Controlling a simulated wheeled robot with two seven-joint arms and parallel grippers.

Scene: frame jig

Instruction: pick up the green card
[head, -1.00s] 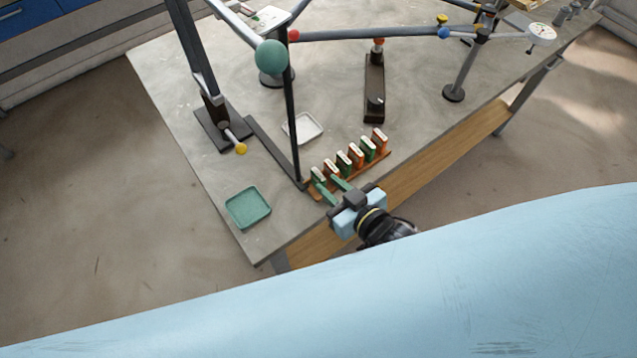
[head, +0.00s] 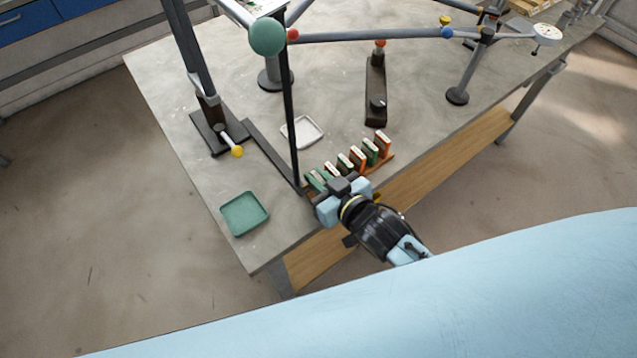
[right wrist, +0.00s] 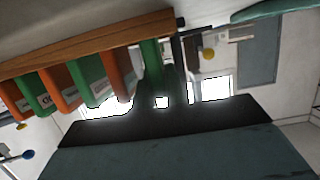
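A row of upright green and orange cards stands in a wooden rack (head: 391,161) at the front edge of the table. The green card (right wrist: 151,50) at the row's end shows in the right wrist view, still standing at the rack. My right gripper (head: 318,184) is over that left end in the head view. In the right wrist view its fingers (right wrist: 161,88) are close together, with the green card between them, so it looks shut on the card. In the head view the gripper body partly hides the card and fingertips. My left gripper is not in view.
A green tray (head: 244,214) lies near the table's left front corner, and a white tray (head: 302,131) behind the rack. A dark upright post (head: 292,120) stands close left of the gripper. Jig rods cross the back. An orange card (right wrist: 122,75) neighbours the green one.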

